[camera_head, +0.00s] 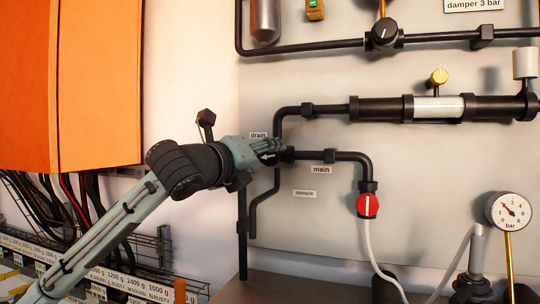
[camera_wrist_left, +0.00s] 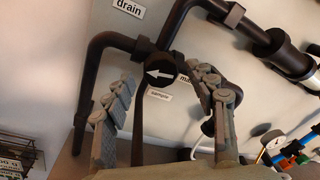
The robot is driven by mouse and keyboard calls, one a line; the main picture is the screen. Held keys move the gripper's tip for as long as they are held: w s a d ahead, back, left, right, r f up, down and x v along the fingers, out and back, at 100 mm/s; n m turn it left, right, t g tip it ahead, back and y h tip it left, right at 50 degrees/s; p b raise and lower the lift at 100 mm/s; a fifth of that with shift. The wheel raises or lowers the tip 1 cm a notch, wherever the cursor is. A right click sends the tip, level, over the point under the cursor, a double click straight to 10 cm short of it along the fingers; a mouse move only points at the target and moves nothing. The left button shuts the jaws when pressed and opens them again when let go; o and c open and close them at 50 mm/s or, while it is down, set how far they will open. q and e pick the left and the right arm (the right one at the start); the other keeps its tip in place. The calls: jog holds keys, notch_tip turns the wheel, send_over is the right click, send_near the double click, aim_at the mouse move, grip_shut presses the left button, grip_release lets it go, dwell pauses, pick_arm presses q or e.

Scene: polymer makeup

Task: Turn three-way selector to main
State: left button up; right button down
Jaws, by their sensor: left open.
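The three-way selector is a round black knob (camera_wrist_left: 160,72) with a white arrow, set at a junction of black pipes. In the left wrist view its arrow points left. In the head view the selector (camera_head: 267,157) is partly hidden by my gripper. The labels are drain (camera_head: 258,135) above, main (camera_head: 321,170) to the right and sample (camera_head: 305,193) below right. My left gripper (camera_head: 277,148) is at the selector; in the left wrist view it is open (camera_wrist_left: 167,78), one finger on each side of the knob. I cannot tell whether they touch it. My right gripper is not in view.
A red valve knob (camera_head: 367,206) hangs on the main branch pipe. A pressure gauge (camera_head: 510,212) stands at the right. Black pipes (camera_head: 330,110) run along the wall above. An orange cabinet (camera_head: 100,80) and a wire rack (camera_head: 165,250) are at the left.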

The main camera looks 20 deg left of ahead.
pick_arm(q)
jog(key=shift+w+d, duration=0.15)
jog(key=shift+w, duration=0.55)
jog(key=shift+w+d, duration=0.1)
jog(key=shift+w, duration=0.6)
jog(key=c, duration=1.1)
